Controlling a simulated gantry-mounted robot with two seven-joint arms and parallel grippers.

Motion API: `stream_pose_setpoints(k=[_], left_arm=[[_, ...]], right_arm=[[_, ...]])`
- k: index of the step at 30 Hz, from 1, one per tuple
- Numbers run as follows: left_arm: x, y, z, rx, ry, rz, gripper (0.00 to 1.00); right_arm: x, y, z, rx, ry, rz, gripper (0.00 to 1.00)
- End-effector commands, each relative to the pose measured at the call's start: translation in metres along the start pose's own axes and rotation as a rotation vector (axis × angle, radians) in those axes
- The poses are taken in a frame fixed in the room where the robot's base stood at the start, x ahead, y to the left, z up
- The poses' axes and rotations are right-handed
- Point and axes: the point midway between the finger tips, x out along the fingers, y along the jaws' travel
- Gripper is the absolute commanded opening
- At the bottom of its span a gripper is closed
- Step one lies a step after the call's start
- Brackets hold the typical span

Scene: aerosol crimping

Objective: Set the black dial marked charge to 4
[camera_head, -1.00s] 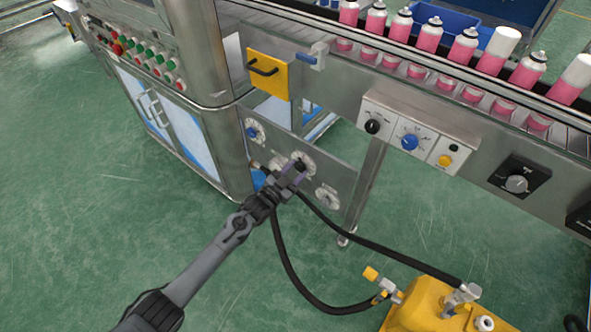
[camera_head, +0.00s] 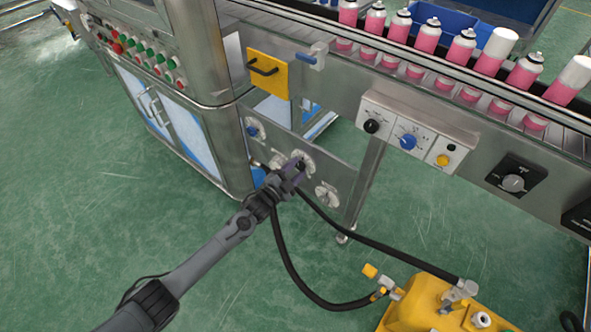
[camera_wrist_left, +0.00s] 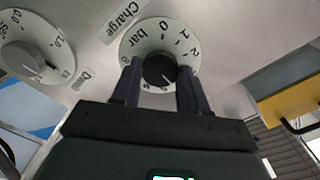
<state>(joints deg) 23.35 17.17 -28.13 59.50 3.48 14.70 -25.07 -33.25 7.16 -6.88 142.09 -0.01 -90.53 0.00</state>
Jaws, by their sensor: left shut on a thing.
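The black charge dial (camera_wrist_left: 158,70) is at the top middle of the left wrist view. It is a black knob on a round white scale plate (camera_wrist_left: 147,37) marked "bar", beside the label "Charge". The numerals 0, 1 and 2 can be read; the lower scale is partly covered by my fingers. A faint light mark on the knob's lower part is too small to read against a number. My left gripper (camera_wrist_left: 158,85) is shut on the knob, one finger on each side. In the head view my left gripper (camera_head: 295,170) is at the panel's middle dial.
A grey dial (camera_wrist_left: 25,60) sits beside the charge dial. On the panel are a blue-knobbed dial (camera_head: 252,131) and a lower dial (camera_head: 327,196). A yellow flap (camera_head: 267,73) is above. Black hoses run below my gripper to a yellow pump (camera_head: 425,305).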

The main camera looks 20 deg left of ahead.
Motion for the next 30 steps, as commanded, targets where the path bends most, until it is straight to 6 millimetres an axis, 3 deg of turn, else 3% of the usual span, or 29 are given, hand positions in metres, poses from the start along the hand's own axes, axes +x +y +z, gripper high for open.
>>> stream_pose_setpoints(k=[11, 12, 17, 30], left_arm=[[0.0, -0.0001, -0.0001, 0.005, 0.0, 0.0, 0.13], [0.0, -0.0001, -0.0001, 0.005, 0.0, 0.0, 0.45], [0.0, -0.0001, -0.0001, 0.004, 0.0, 0.0, 0.69], [-0.0093, -0.0013, -0.0007, 0.004, -0.001, 0.001, 0.69]], right_arm=[[-0.0002, -0.0018, -0.0006, 0.007, 0.001, -0.006, 0.43], [-0.0002, -0.002, -0.0006, 0.008, 0.001, -0.006, 0.43], [-0.0002, -0.002, -0.0006, 0.008, 0.001, -0.007, 0.43], [-0.0067, -0.0006, -0.0024, 0.004, 0.0, -0.003, 0.43]])
